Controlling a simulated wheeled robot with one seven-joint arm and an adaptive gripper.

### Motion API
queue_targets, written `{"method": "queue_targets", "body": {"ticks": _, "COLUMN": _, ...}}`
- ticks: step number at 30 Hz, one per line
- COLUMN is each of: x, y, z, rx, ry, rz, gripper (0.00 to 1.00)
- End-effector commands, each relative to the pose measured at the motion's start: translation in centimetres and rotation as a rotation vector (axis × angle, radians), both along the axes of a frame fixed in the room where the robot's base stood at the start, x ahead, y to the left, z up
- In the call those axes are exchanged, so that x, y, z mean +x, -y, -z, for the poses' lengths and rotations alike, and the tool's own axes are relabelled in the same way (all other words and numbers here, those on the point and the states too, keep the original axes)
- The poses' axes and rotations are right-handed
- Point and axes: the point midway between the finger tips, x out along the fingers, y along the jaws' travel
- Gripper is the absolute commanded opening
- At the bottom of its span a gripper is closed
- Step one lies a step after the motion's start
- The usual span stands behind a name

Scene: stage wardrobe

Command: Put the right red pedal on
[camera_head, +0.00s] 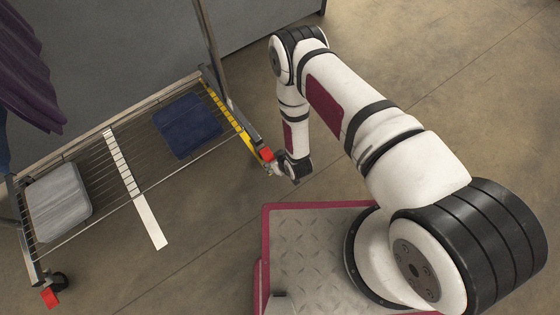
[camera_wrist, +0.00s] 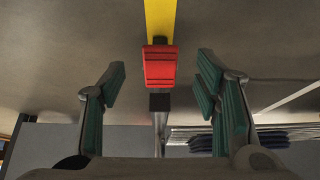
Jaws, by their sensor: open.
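The right red pedal (camera_head: 267,154) is at the right front corner of a wheeled rack, beside my gripper (camera_head: 279,168). In the wrist view this red pedal (camera_wrist: 159,66) sits between the two green-padded fingers of my gripper (camera_wrist: 161,82), with a gap on each side. My gripper is open and holds nothing. The pedal's tilt is hard to tell. Another red pedal (camera_head: 49,298) is at the rack's left front corner, by a black caster (camera_head: 60,281).
Purple cloth (camera_head: 28,70) hangs at upper left. Floor (camera_head: 190,245) in front is clear.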

Motion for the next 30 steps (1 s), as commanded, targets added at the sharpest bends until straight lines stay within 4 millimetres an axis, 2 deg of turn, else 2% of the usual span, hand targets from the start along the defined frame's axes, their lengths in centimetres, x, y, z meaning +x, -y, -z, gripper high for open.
{"method": "queue_targets", "body": {"ticks": 1, "x": -0.4, "y": 0.3, "z": -1.0, "rx": 0.0, "ry": 0.0, "rz": 0.001, "gripper": 0.57}}
{"method": "queue_targets", "body": {"ticks": 6, "x": -1.7, "y": 1.2, "z": -3.5, "rx": 0.0, "ry": 0.0, "rz": 0.001, "gripper": 0.57}}
{"method": "queue_targets", "body": {"ticks": 12, "x": -2.6, "y": 1.8, "z": -5.3, "rx": 0.001, "ry": 0.001, "rz": 0.001, "gripper": 0.57}}
{"method": "queue_targets", "body": {"ticks": 30, "x": -2.8, "y": 1.9, "z": -5.7, "rx": 0.001, "ry": 0.001, "rz": 0.0, "gripper": 0.57}}
